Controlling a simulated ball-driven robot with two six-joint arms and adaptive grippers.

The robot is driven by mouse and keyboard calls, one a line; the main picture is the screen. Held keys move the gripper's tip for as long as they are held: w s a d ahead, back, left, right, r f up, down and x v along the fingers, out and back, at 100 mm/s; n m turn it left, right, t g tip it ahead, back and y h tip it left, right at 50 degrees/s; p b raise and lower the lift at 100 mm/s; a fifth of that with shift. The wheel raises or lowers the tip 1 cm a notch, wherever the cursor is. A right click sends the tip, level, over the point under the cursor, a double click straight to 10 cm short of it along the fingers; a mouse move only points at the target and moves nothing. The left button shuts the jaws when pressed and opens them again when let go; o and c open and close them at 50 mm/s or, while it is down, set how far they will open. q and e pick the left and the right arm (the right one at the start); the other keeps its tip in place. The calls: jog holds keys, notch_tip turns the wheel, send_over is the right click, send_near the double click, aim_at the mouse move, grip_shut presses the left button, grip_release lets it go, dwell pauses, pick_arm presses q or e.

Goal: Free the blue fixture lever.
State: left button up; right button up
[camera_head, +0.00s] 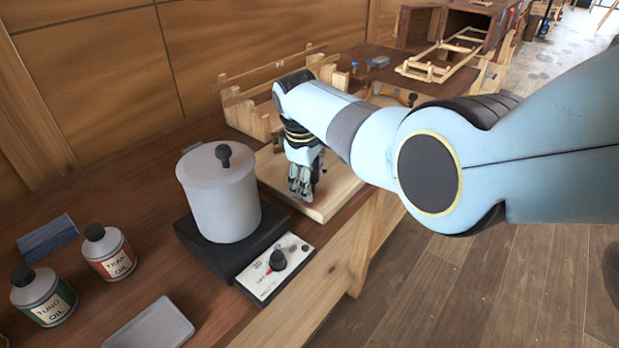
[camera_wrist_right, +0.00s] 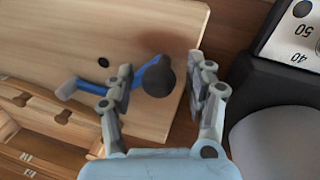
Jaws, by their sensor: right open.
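The blue fixture lever (camera_wrist_right: 146,72) shows in the right wrist view over a pale wooden board (camera_wrist_right: 60,30), with a round dark knob (camera_wrist_right: 159,78) at its end. My right gripper (camera_wrist_right: 160,65) is open, with one finger on each side of the knob. The left finger in that view covers part of the blue lever. I cannot tell whether either finger touches it. In the head view my right gripper (camera_head: 304,182) points down over the board (camera_head: 335,190) and hides the lever. My left gripper is not in view.
A hot plate (camera_head: 268,275) with a lidded grey pot (camera_head: 220,195) stands close to the board. Two oil cans (camera_head: 110,252), a blue block (camera_head: 48,237) and a grey tray (camera_head: 152,325) are at lower left. Wooden frames (camera_head: 262,112) stand behind the board.

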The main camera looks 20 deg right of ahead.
notch_tip(320, 180, up, 12)
jog(key=s+a, duration=0.1)
jog(key=shift+s+a, duration=0.3)
jog(key=shift+a, duration=0.05)
jog(key=shift+f, duration=0.15)
